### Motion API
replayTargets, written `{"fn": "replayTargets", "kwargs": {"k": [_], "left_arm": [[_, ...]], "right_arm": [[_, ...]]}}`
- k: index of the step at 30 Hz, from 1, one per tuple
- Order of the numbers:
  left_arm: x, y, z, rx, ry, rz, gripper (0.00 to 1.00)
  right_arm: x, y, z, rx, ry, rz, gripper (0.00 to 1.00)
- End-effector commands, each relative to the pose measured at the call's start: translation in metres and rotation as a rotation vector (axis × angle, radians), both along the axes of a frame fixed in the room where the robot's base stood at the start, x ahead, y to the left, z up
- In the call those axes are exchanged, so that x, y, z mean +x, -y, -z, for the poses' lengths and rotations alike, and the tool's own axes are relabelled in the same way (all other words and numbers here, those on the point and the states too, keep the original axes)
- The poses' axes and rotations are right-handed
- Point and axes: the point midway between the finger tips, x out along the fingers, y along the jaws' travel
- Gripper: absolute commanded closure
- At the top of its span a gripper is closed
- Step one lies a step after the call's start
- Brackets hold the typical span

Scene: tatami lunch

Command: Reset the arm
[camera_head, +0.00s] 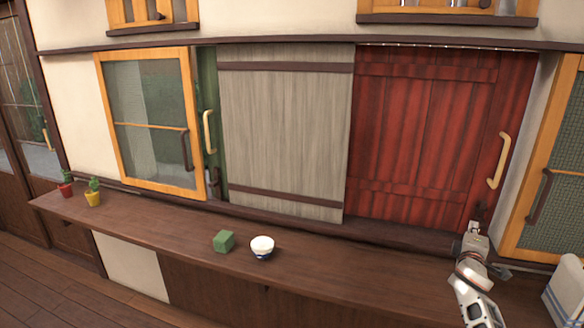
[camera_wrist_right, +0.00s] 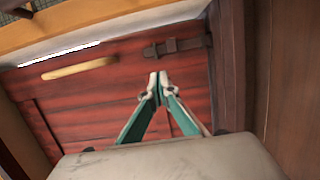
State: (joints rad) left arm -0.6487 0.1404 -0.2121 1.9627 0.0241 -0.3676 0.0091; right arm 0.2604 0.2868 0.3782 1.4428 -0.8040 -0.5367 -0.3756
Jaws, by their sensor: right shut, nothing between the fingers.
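My right arm comes in at the lower right of the head view. Its gripper (camera_head: 474,228) is in front of the lower right part of the red sliding panel (camera_head: 425,130). In the right wrist view, the gripper's two fingertips (camera_wrist_right: 158,86) meet with nothing between them. The red panel (camera_wrist_right: 100,105) fills the view behind the fingers, with its pale handle (camera_wrist_right: 80,68) to the left and a dark latch (camera_wrist_right: 178,47) above right of the tips. I cannot tell how far the tips are from the panel. My left gripper is not in view.
A long wooden counter (camera_head: 330,275) runs below the panels. It carries a green block (camera_head: 224,241), a white bowl (camera_head: 262,247) and two small potted cacti (camera_head: 93,195). A grey panel (camera_head: 285,130) and a yellow-framed door (camera_head: 150,120) are left of the red one.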

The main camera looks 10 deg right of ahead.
Motion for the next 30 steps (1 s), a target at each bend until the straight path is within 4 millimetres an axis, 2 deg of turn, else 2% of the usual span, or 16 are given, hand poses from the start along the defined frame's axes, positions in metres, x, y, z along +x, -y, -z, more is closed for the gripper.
{"fn": "replayTargets", "kwargs": {"k": [2, 5, 8, 15, 18, 24, 30], "left_arm": [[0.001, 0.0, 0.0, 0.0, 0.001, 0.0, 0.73], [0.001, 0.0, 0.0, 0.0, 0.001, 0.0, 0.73], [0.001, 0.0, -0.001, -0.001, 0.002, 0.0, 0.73], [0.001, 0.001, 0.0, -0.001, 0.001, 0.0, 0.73], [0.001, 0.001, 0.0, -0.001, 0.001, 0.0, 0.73], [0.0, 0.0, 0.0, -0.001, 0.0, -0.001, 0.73], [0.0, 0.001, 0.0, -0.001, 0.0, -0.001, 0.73]], "right_arm": [[-0.003, -0.006, 0.004, 0.008, -0.003, -0.002, 1.0], [-0.016, -0.028, 0.018, 0.039, -0.014, -0.006, 1.0], [-0.041, -0.07, 0.043, 0.111, -0.033, -0.016, 1.0], [-0.131, -0.193, 0.109, 0.375, -0.137, -0.046, 1.0], [-0.168, -0.236, 0.125, 0.474, -0.19, -0.055, 1.0], [-0.223, -0.292, 0.14, 0.611, -0.275, -0.065, 1.0], [-0.265, -0.33, 0.145, 0.71, -0.341, -0.072, 1.0]]}}
